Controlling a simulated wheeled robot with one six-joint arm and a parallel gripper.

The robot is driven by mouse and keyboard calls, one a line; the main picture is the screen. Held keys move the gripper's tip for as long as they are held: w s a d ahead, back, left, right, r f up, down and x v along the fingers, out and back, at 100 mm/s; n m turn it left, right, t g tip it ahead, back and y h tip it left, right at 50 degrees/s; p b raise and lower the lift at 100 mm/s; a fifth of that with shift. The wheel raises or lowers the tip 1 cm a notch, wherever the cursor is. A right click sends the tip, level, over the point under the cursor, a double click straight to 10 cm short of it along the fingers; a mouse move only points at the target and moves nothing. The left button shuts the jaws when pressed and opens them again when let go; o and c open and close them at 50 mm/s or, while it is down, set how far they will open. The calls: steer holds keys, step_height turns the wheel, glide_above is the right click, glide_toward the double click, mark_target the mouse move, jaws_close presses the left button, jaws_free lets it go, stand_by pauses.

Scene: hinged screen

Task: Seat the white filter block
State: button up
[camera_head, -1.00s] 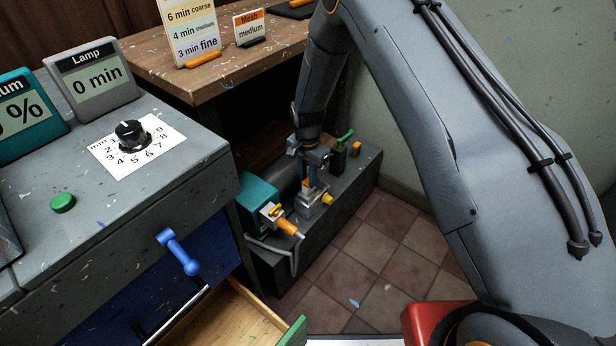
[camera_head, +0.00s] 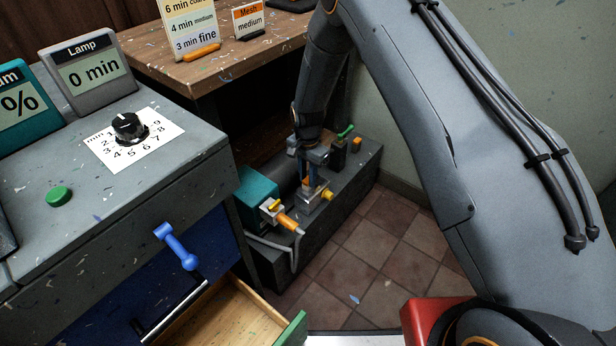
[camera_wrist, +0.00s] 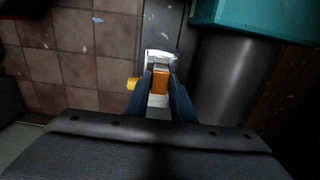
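My gripper (camera_wrist: 161,77) points down at the low dark bench; it also shows in the head view (camera_head: 312,170). Its two dark blue fingers are closed around a small block with a white part (camera_wrist: 158,100) and an orange part (camera_wrist: 160,80); I take this for the white filter block. A pale metal holder (camera_wrist: 160,57) with a yellow knob (camera_wrist: 132,83) is directly at the fingertips. The holder also shows in the head view (camera_head: 314,195), with its yellow knob (camera_head: 328,195) on the right. I cannot tell how deep the block sits.
A teal housing (camera_head: 258,192) with a dark cylinder (camera_wrist: 225,75) stands close beside the holder. An orange-handled lever (camera_head: 289,222) sticks out in front. A green-handled part (camera_head: 346,131) stands behind. An open drawer (camera_head: 240,310) is at the lower left; tiled floor (camera_head: 375,250) is clear.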

steer(key=o, duration=0.4)
steer(key=shift+r, duration=0.1)
step_height(320, 180, up, 8)
steer(key=shift+f, duration=0.2)
stand_by(0.3)
